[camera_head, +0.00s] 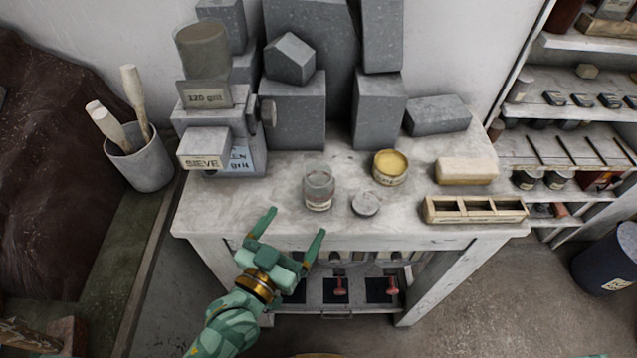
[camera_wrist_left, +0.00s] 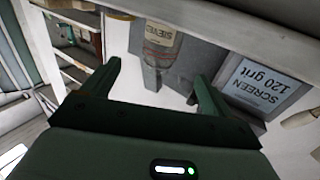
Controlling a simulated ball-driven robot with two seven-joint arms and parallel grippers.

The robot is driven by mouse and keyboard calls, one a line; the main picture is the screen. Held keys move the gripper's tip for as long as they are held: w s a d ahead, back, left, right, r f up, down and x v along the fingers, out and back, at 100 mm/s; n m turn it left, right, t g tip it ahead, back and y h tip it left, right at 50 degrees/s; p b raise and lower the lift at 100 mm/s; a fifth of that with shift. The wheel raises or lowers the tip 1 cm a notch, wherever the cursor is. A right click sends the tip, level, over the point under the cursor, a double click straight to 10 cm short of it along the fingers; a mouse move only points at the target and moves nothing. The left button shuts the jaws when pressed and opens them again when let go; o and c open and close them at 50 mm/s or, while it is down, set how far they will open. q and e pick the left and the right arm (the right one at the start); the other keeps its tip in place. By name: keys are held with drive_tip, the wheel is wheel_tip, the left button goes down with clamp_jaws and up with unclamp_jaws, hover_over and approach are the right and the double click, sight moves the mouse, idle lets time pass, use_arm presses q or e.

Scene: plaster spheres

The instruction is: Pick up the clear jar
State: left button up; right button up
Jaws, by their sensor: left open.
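The clear jar (camera_head: 319,186) stands upright on the light stone tabletop (camera_head: 250,205), near the middle of its front part. It is see-through glass with a pale label low on its side. My left gripper (camera_head: 288,222) is open and empty at the table's front edge, short of the jar and to its lower left. In the left wrist view the jar (camera_wrist_left: 161,45) shows beyond the gap between the open fingers (camera_wrist_left: 157,80), apart from both. My right gripper is in neither view.
A grey lid-like disc (camera_head: 365,204) and an open yellow tin (camera_head: 390,167) stand right of the jar. A divided wooden tray (camera_head: 475,210) and a pale block (camera_head: 466,171) are farther right. The sieve machine (camera_head: 207,148) and grey stone blocks (camera_head: 294,110) stand behind.

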sight(312, 198)
use_arm(q)
drive_tip(key=x, duration=0.6)
drive_tip(key=shift+w+f, duration=0.1)
drive_tip(key=shift+f, duration=0.05)
drive_tip(key=shift+w+d, duration=0.1)
drive_tip(key=shift+w, duration=0.1)
drive_tip(key=x, duration=0.5)
drive_tip(key=shift+w+b, duration=0.2)
drive_tip(key=shift+b, duration=0.2)
drive_tip(key=shift+s, duration=0.1)
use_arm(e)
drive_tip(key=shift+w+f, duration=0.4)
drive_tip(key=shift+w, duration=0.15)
use_arm(q)
drive_tip(key=shift+c, duration=0.3)
drive_tip(key=c, duration=1.1)
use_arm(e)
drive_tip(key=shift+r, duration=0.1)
